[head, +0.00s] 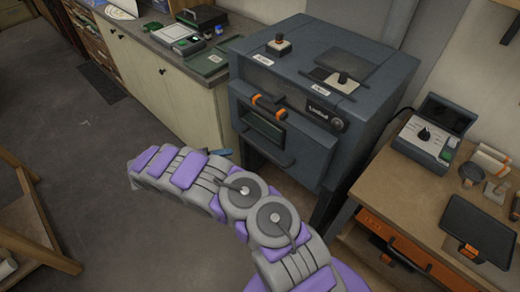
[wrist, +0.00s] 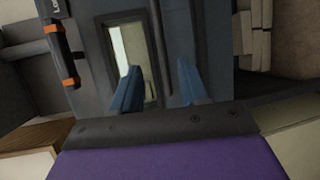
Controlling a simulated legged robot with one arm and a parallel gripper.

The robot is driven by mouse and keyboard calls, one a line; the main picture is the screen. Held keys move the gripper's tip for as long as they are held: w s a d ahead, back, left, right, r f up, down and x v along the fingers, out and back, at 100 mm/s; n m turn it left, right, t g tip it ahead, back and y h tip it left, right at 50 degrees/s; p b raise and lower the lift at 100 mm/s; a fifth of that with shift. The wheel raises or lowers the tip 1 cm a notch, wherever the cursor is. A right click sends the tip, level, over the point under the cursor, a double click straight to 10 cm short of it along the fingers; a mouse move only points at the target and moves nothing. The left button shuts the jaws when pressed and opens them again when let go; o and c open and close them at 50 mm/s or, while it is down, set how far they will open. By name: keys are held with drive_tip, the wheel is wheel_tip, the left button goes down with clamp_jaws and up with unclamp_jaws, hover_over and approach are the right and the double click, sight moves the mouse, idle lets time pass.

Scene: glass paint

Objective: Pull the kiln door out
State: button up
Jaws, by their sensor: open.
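The dark blue-grey kiln (head: 310,85) stands in the middle of the head view. Its front door has a window (head: 263,128), a dark bar with orange ends (head: 268,105) above it and a dark ledge or bar (head: 265,152) below. In the wrist view the kiln front appears turned sideways, with the window (wrist: 125,52), the orange-ended bar (wrist: 62,52) at left and the lower bar (wrist: 158,45). My gripper (wrist: 159,70) is open and empty, its blue fingers toward the door. The lower bar appears between the fingertips in the picture; I cannot tell the depth gap.
A cabinet (head: 175,95) with a dark worktop stands left of the kiln. A wooden bench (head: 400,185) with a dark device (head: 437,130) stands at right. A wooden frame (head: 40,225) is at lower left. The grey floor (head: 60,130) at left is mostly clear.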

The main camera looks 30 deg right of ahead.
sight(261, 149)
drive_tip(key=d+f, duration=0.1)
drive_tip(key=d, duration=0.4)
drive_tip(key=d+f+b, duration=0.1)
drive_tip(key=d, duration=0.4)
drive_tip(key=d+f+b, duration=0.1)
drive_tip(key=d, duration=0.4)
drive_tip(key=shift+s, duration=0.4)
drive_tip(key=shift+a+r, duration=0.1)
drive_tip(key=shift+a, duration=0.1)
drive_tip(key=shift+c, duration=0.6)
drive_tip(key=shift+d, duration=0.1)
clamp_jaws()
